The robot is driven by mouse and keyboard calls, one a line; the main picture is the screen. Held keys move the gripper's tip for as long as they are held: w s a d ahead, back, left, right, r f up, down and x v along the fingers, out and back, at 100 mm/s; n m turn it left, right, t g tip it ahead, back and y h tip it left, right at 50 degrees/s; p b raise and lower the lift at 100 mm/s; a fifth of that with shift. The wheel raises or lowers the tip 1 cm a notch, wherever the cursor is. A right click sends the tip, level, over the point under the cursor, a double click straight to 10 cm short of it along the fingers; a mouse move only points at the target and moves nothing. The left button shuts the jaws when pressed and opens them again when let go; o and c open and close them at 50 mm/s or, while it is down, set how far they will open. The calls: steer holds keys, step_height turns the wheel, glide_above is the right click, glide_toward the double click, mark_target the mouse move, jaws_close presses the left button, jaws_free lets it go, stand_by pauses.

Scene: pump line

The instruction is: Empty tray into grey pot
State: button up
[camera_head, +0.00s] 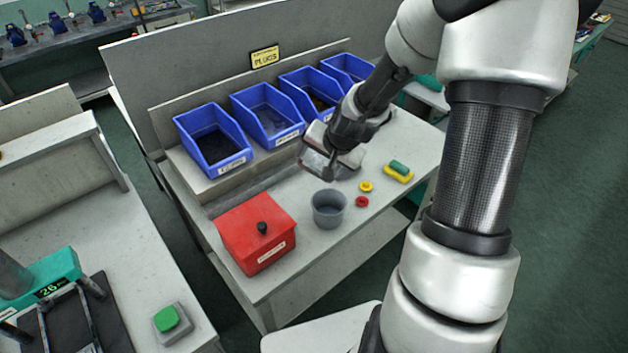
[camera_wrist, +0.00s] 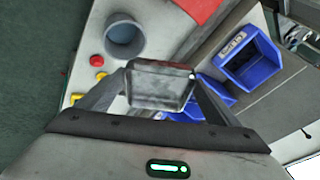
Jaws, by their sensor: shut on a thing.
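The grey pot (camera_head: 328,209) stands upright on the table, to the right of the red box. It also shows at the upper left of the wrist view (camera_wrist: 124,38), and the part of its inside that I see looks empty. My gripper (camera_head: 330,165) is shut on a small grey metal tray (camera_wrist: 160,86), held between the two fingers above the table. In the head view the tray (camera_head: 318,168) is just behind the pot, apart from it, and partly hidden by the gripper. I cannot tell what lies in the tray.
A red lidded box (camera_head: 245,225) stands left of the pot. Several blue bins (camera_head: 212,145) line the back. A yellow disc (camera_head: 366,186), a red disc (camera_head: 362,202) and a yellow block with a green top (camera_head: 398,172) lie to the right.

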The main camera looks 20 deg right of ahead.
steer(key=shift+a+r, duration=0.15)
steer(key=shift+w+r+g+h, duration=0.1)
steer(key=shift+r+g+h, duration=0.2)
steer(key=shift+h, duration=0.1)
steer(key=shift+f+n, duration=0.1)
steer(key=shift+n, duration=0.2)
steer(key=shift+r+g+h, duration=0.3)
steer(key=shift+h, duration=0.1)
steer(key=shift+r+g+h, duration=0.3)
steer(key=shift+g+h, duration=0.1)
steer(key=shift+h, duration=0.1)
steer(key=shift+r+g+h, duration=0.3)
steer(key=shift+g+h, duration=0.1)
steer(key=shift+n, duration=0.3)
